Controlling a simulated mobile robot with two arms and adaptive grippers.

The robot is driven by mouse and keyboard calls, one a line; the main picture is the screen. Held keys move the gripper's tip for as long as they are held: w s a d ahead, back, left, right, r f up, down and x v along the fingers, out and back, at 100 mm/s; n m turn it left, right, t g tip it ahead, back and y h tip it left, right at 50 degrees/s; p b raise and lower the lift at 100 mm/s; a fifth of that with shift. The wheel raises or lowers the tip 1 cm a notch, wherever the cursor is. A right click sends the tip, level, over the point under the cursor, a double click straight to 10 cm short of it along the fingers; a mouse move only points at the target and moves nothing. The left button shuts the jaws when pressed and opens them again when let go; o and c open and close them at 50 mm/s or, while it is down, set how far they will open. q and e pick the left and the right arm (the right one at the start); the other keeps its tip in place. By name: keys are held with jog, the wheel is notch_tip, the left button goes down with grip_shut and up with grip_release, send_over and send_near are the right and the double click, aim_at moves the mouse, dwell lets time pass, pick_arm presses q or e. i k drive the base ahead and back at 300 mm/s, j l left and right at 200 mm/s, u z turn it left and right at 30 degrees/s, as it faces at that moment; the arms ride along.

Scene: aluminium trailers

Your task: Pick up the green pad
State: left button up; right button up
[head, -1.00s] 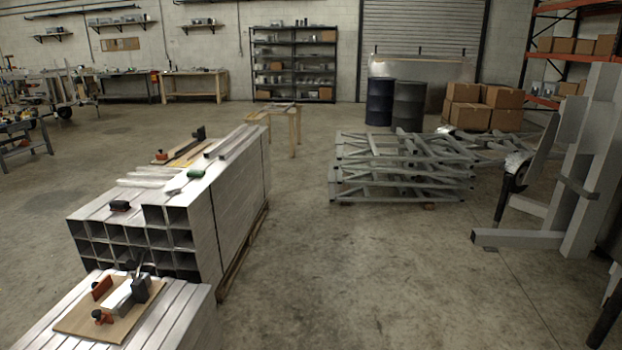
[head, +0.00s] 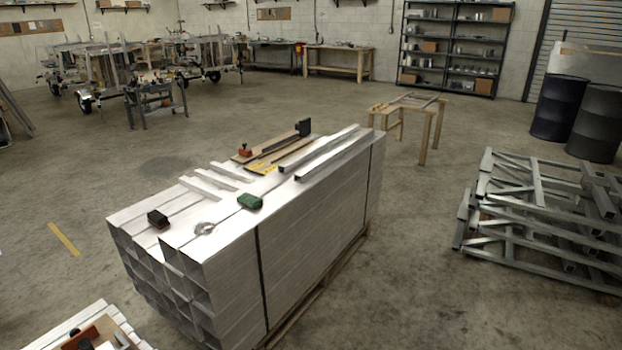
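The green pad (head: 250,202) lies on top of the stack of aluminium tubes (head: 310,240), near the stack's front right edge. It is a small dark green block. A small shiny metal piece (head: 205,228) lies to its left, apart from it. A black and red block (head: 158,219) sits farther left on the same stack. Neither of my grippers shows in the head view.
Short metal bars (head: 215,180) and a wooden board with a clamp (head: 270,148) lie on the stack behind the pad. Welded frames (head: 545,225) are piled at the right. A wooden trestle (head: 425,115) stands behind. The floor between stack and frames is clear.

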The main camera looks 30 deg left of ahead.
aim_at(246, 200)
jog(key=i+u, duration=0.15)
jog(key=i, duration=0.35)
jog(key=i+j+u, duration=0.15)
jog(key=i, duration=0.4)
jog(key=i+l+u, duration=0.15)
jog(key=i, duration=0.35)
jog(key=i+l+u, duration=0.15)
jog(key=i, duration=0.35)
jog(key=i+l+u, duration=0.15)
jog(key=i, duration=0.4)
jog(key=i+u, duration=0.25)
jog(key=u, duration=0.2)
jog(key=i+u, duration=0.25)
jog(key=u, duration=0.2)
jog(key=i+l+u, duration=0.2)
jog(key=u, duration=0.25)
jog(key=i+l+u, duration=0.2)
jog(key=u, duration=0.25)
